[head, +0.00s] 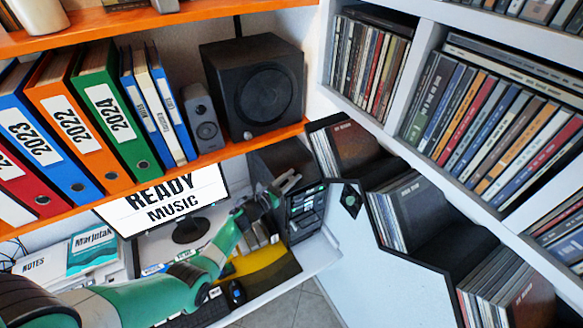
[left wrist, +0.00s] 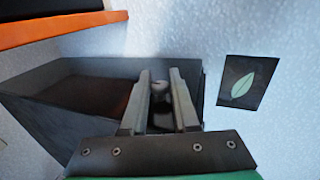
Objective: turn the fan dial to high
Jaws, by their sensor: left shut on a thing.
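My left gripper (head: 291,182) reaches over the desk to the dark case (head: 306,226) at the desk's right end. In the left wrist view its two grey fingers (left wrist: 160,95) are shut on a small round grey knob (left wrist: 160,87), which looks like the fan dial. The knob sits between the fingertips in front of a dark box-like body (left wrist: 40,120). The dial's markings and its setting cannot be read. In the head view the dial is hidden by the gripper. My right gripper is not in view.
An orange shelf (head: 150,190) with binders and a black speaker (head: 252,85) hangs above the arm. A monitor (head: 165,205) stands on the desk. A dark leaf picture (left wrist: 248,82) is on the wall to the right. Disc shelves (head: 440,90) fill the right side.

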